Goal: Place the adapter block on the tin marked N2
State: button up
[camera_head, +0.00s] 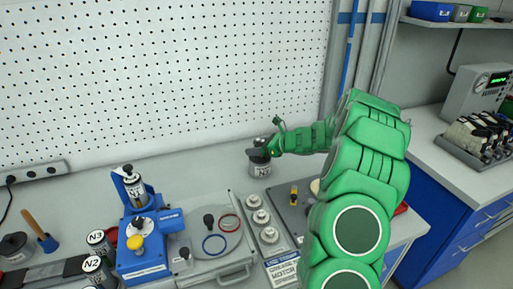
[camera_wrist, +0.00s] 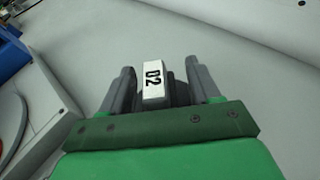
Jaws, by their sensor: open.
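The tin marked N2 (camera_head: 92,266) is at the lower left in the head view, in front of a similar tin marked N3 (camera_head: 97,239). My gripper (camera_head: 267,148) is far to its right, over the back of the bench. Its open fingers (camera_wrist: 159,88) stand either side of a dark piece with a white label (camera_wrist: 152,82) reading D2. In the head view that piece looks like a dark, labelled canister (camera_head: 259,164) low over or on the bench; contact is unclear. I cannot tell for sure which object is the adapter block.
A blue fixture (camera_head: 146,262) holds a labelled canister (camera_head: 135,188) and a yellow knob (camera_head: 135,242). Right of it are a grey tray (camera_head: 228,268) with rings and a strip of round pieces (camera_head: 263,216). The pegboard (camera_head: 160,80) closes the back.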

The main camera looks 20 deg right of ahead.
jog(key=shift+s+d+r, duration=0.1)
jog(key=shift+d+r, duration=0.05)
jog(key=shift+r, duration=0.05)
jog(key=v, duration=1.2)
jog(key=s+a+r+n+g+y, duration=0.1)
jog(key=s+a+r+n+g, duration=0.15)
jog(key=a, duration=0.55)
jog(key=s+a+r+n+g, duration=0.2)
jog(key=s+a+r+n, duration=0.15)
jog(key=a, duration=0.35)
jog(key=s+a+r+n+g+h, duration=0.15)
jog(key=s+a+n+g, duration=0.25)
jog(key=s+a+n, duration=0.8)
jog(key=s+d+n+g+h, duration=0.1)
jog(key=s+n+h, duration=0.3)
jog(key=s, duration=1)
jog(key=s+d+n+g+h, duration=0.2)
jog(key=s+n+h, duration=0.3)
jog(key=s, duration=1)
jog(key=shift+s+d+f, duration=0.3)
jog(key=shift+d+f, duration=0.1)
jog(key=shift+d, duration=0.1)
